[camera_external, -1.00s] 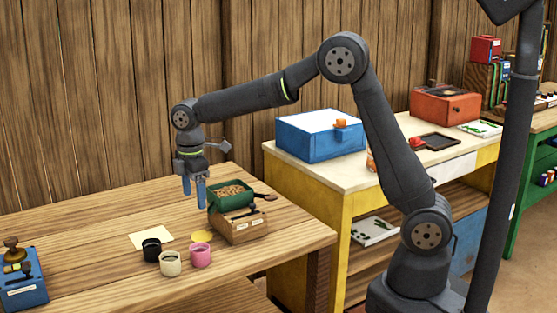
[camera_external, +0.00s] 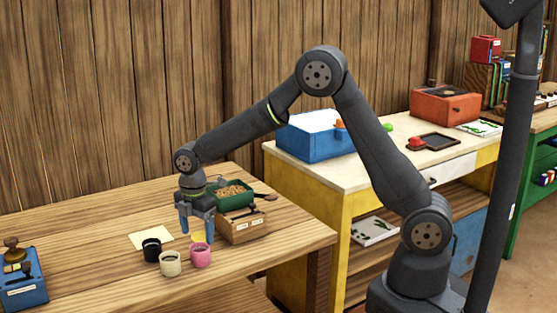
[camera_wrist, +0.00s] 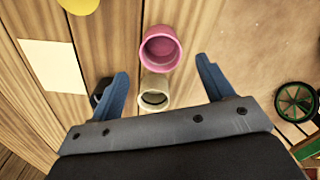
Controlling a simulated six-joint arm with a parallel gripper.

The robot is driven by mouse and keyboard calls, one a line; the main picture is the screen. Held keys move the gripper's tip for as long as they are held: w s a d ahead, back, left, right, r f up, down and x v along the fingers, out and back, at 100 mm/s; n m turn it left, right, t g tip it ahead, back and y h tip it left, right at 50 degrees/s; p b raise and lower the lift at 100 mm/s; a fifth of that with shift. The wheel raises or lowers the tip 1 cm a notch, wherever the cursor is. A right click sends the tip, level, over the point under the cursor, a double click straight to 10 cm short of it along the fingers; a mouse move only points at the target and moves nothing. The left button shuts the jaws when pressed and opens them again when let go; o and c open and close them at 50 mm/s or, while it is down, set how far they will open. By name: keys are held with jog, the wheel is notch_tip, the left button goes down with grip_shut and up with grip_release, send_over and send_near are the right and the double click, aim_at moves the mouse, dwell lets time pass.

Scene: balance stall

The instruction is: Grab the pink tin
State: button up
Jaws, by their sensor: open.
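The pink tin (camera_external: 201,255) stands upright on the wooden table, to the right of a cream tin (camera_external: 170,263) and a black tin (camera_external: 151,249). In the wrist view the pink tin (camera_wrist: 160,49) shows its open top, with the cream tin (camera_wrist: 154,92) below it. The black tin (camera_wrist: 101,89) is mostly hidden behind a finger there. My gripper (camera_external: 197,239) is open and empty, fingers pointing down, above and just behind the tins in the external view. In the wrist view the pink tin lies beyond the fingertips of my gripper (camera_wrist: 164,68), roughly between their lines.
A wooden box (camera_external: 243,228) and a green tray of brown bits (camera_external: 236,196) stand close to the right of my gripper. A cream paper (camera_external: 150,235) and a yellow disc (camera_wrist: 79,5) lie flat. A blue device (camera_external: 23,281) stands at the far left. The table's left middle is clear.

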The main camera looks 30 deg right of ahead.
aim_at(200, 248)
jog(key=shift+d+f, duration=0.15)
jog(key=shift+f, duration=2.95)
jog(key=shift+c, duration=0.4)
jog(key=c, duration=1)
